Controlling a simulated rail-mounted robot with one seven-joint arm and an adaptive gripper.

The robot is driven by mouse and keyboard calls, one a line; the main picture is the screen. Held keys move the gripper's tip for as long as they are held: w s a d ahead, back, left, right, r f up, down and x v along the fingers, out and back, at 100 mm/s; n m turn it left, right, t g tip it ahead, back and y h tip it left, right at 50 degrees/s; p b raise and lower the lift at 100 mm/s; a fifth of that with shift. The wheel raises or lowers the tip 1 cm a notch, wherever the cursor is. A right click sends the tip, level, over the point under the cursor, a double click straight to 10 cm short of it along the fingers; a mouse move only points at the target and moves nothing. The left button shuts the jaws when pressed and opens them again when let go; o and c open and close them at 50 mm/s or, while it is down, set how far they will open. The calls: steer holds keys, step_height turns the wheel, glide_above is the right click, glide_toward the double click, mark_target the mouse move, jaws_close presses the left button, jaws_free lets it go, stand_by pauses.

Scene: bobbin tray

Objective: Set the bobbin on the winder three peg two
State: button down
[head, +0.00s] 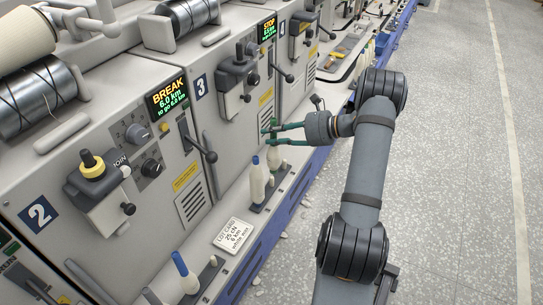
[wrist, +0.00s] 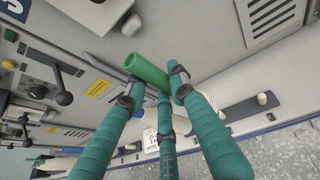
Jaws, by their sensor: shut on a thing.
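My gripper (head: 272,133), with teal fingers, is shut on a bobbin with a green tube top and white yarn (head: 274,158). The green top (wrist: 147,70) shows between the fingertips in the wrist view; the fingers hide much of the body. The bobbin hangs roughly upright in front of winder three (head: 228,100), marked with a 3. Below it is a dark peg strip (head: 272,203). A blue-topped white bobbin (head: 257,182) stands on the strip's near part. A bare cream peg (wrist: 262,98) shows on a dark strip in the wrist view.
A white lot card (head: 233,236) lies on the ledge nearer the camera. Another blue-topped bobbin (head: 186,274) stands in front of winder two (head: 40,213). A lever (head: 199,144) sticks out of the machine front. The floor aisle (head: 450,150) at right is clear.

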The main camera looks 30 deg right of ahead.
mark_target(272, 151)
steer(key=shift+w+f+b, duration=0.55)
steer(key=shift+f+b, duration=0.3)
steer(key=shift+f, duration=0.05)
steer(key=shift+a+f+b, duration=0.1)
steer(key=shift+f+b, duration=2.05)
steer(key=shift+f, duration=1)
steer(key=c, duration=1.8)
jaws_free()
steer(key=shift+o, duration=0.2)
steer(key=shift+s, duration=0.1)
steer(key=p+v, duration=0.4)
steer(key=v, duration=0.7)
